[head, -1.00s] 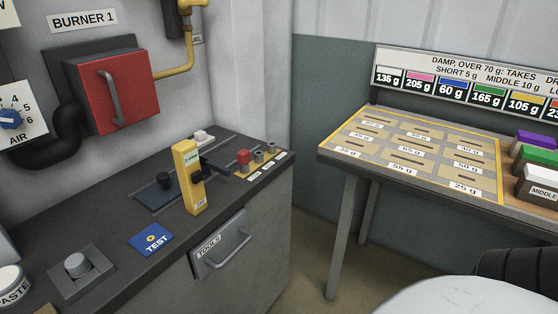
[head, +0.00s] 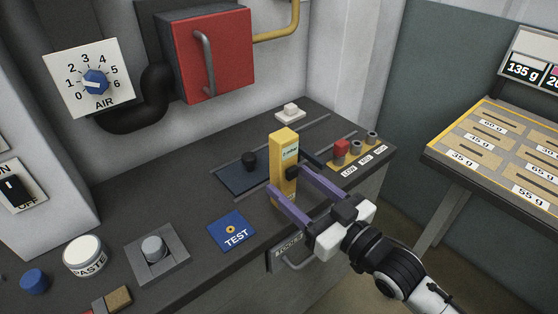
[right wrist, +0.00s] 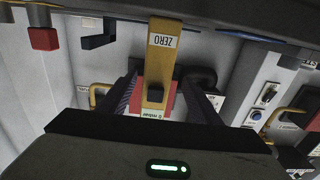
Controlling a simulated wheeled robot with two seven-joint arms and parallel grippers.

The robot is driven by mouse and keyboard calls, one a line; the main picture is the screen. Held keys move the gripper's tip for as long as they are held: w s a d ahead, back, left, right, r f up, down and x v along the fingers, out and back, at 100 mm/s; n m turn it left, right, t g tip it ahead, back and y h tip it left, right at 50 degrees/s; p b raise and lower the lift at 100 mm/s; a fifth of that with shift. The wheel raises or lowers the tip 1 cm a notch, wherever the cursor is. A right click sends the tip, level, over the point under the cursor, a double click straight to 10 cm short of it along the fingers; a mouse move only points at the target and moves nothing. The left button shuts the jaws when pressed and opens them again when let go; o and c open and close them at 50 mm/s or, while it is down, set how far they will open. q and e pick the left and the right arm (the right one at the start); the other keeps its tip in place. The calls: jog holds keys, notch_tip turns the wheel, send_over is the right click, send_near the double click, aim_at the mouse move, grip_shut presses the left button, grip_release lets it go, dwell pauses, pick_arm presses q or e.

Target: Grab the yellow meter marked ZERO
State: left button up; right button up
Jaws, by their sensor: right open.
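The yellow meter (head: 281,152) stands upright on the dark counter, with a small display near its top and a black knob on its front. In the right wrist view the meter (right wrist: 157,62) appears upside down, with its ZERO label readable. My right gripper (head: 291,180) is open, and its two purple fingers reach toward the meter, one to each side of its lower half. In the wrist view the meter lies between the fingers. I cannot tell whether either finger touches it. The meter's base is partly hidden by a finger. My left gripper is not in view.
The blue TEST pad (head: 232,231) lies at front left.

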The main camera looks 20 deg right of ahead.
aim_at(272, 165)
jog(key=x, duration=0.2)
jog(key=shift+w+a, duration=0.2)
jog(key=shift+w, duration=0.15)
jog(key=shift+d+f+p+x, duration=0.1)
jog(key=shift+d+p+x, duration=0.1)
jog(key=shift+x, duration=1.15)
jog(key=shift+d+f+p+x, duration=0.1)
jog(key=shift+f+p+x, duration=0.05)
jog(key=shift+x, duration=1.2)
jog(key=c, duration=1.3)
